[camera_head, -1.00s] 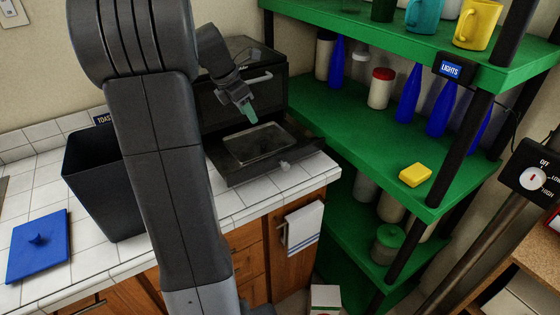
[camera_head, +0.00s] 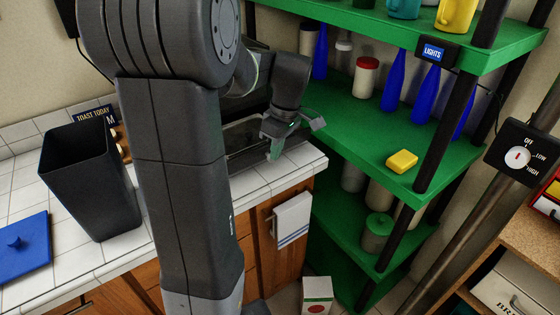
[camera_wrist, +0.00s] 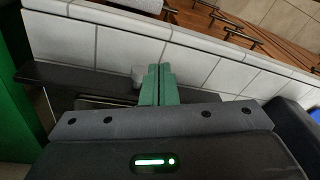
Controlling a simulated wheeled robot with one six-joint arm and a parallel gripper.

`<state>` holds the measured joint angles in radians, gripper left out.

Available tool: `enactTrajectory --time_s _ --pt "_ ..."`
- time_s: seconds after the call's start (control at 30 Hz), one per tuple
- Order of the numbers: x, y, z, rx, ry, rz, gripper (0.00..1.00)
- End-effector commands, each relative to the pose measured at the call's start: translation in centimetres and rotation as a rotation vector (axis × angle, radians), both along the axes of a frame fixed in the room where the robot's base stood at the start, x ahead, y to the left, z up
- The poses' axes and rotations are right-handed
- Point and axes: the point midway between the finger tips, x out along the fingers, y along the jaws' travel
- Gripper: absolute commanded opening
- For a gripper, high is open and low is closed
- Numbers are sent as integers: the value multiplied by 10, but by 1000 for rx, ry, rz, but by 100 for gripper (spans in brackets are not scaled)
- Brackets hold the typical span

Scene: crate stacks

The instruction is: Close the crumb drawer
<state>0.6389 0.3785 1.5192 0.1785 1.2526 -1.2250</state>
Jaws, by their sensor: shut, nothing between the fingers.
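The crumb drawer (camera_head: 243,157) is a dark tray that sticks out from the toaster oven over the white tiled counter. My arm hides much of it and most of the oven in the head view. My gripper (camera_head: 274,154) is at the drawer's front end, with its green fingers pointing down. In the wrist view the fingers (camera_wrist: 158,82) are together and empty. They are right beside the grey drawer knob (camera_wrist: 138,74) at the dark drawer front (camera_wrist: 70,76). I cannot tell whether they touch it.
A green shelf rack (camera_head: 345,130) with blue bottles, jars and a yellow block (camera_head: 402,161) stands close to the right. A black bin (camera_head: 90,185) and a blue lid (camera_head: 22,250) are on the counter at left. A towel (camera_head: 292,220) hangs below the counter edge.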

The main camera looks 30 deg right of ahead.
Motion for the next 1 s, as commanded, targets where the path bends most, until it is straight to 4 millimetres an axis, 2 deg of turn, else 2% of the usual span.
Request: enactTrajectory --time_s 0.03,0.2,0.4,0.6,0.8,1.0 --pt "-14 -4 -6 51 -14 -113 0" --pt "-46 -5 -14 233 -69 -478 0" --pt "-75 -7 -16 462 -140 -893 0" --pt "-98 -14 -10 715 -220 -1282 0" --pt "-114 -24 1 949 -302 -1573 0" --pt "-121 -30 8 1069 -342 -1693 0"
